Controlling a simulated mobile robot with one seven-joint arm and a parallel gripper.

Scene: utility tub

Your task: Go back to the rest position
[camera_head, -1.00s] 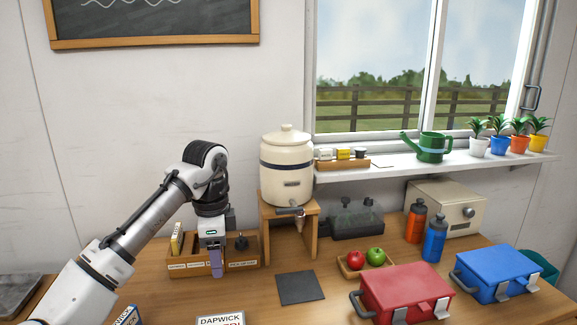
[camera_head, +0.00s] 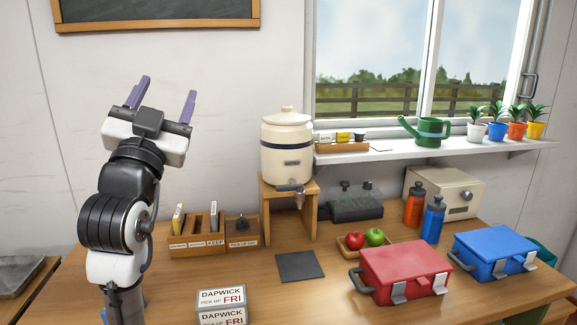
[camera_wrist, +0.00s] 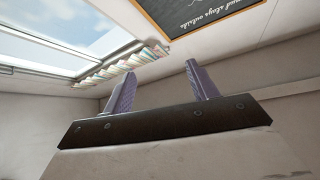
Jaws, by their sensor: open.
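My gripper (camera_head: 163,95) is raised in the left part of the head view, fingers pointing up, above the left end of the wooden counter. Its two purple fingers are apart with nothing between them. In the wrist view the open gripper (camera_wrist: 157,85) points up toward the upper wall and ceiling, and its fingers are empty. The arm is folded upright, and its lower part is cut off at the bottom edge of the head view.
A wooden sorter (camera_head: 200,240) with cards stands right of my arm. A stack of DAPWICK boxes (camera_head: 221,309) is near the front. A cream crock (camera_head: 288,150), a red box (camera_head: 405,270) and a blue box (camera_head: 494,252) are further right. A chalkboard (camera_head: 155,12) hangs above.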

